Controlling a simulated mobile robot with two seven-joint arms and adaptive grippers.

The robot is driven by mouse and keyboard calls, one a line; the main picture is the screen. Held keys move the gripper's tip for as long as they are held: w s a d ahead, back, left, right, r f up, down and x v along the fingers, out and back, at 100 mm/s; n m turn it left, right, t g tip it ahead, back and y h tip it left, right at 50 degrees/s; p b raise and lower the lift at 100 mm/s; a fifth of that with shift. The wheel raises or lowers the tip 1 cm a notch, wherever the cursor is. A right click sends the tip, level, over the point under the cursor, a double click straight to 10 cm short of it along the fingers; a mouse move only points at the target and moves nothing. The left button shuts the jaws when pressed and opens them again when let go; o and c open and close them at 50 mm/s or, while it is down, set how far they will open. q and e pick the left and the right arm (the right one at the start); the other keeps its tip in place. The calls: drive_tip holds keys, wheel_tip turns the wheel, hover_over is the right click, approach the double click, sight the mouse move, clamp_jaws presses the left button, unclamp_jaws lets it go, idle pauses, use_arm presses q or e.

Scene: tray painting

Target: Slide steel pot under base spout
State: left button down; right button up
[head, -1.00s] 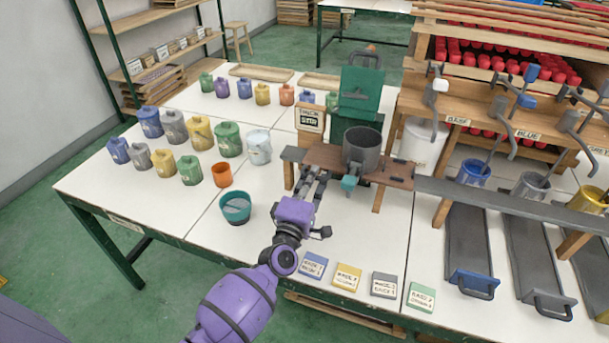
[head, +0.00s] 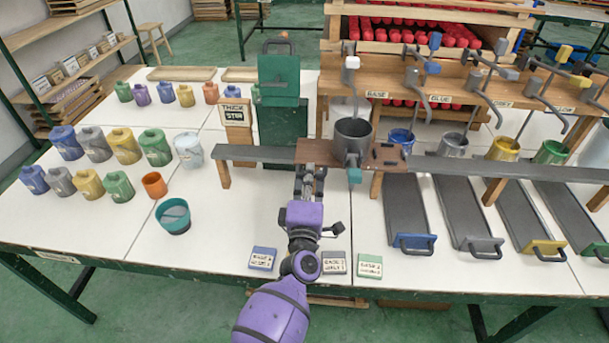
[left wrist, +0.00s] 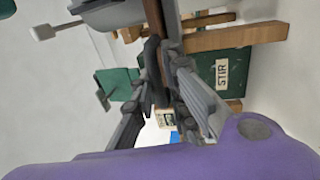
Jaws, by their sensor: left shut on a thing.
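The dark steel pot (head: 352,145) stands upright on a brown wooden sled (head: 318,152), which sits across a grey rail. My left gripper (head: 309,183) is at the front edge of the sled, left of the pot, and is shut on the sled. In the left wrist view my gripper fingers (left wrist: 168,115) close around the sled's edge, and the exact contact is partly hidden. My right gripper is out of view.
The grey rail (head: 480,168) runs on to the right past several paint buckets and sloping ramps. A green stir stand (head: 280,110) is behind the rail on the left. A teal bowl (head: 173,216), jugs and labelled cards (head: 262,259) lie on the white table.

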use_arm(q)
drive_tip(key=shift+w+r, duration=0.1)
drive_tip(key=shift+r, duration=0.5)
drive_tip(key=c, duration=1.8)
unclamp_jaws()
drive_tip(key=shift+f, duration=0.1)
drive_tip(key=shift+f, duration=0.2)
drive_tip(key=shift+s+f, duration=0.15)
drive_tip(key=shift+s, duration=0.1)
drive_tip(key=s, duration=0.3)
drive_tip(key=s+f, duration=0.1)
drive_tip(key=s, duration=0.7)
drive_tip(key=shift+s+a+f, duration=0.15)
drive_tip(key=shift+s+f, duration=0.1)
drive_tip(key=shift+f, duration=0.15)
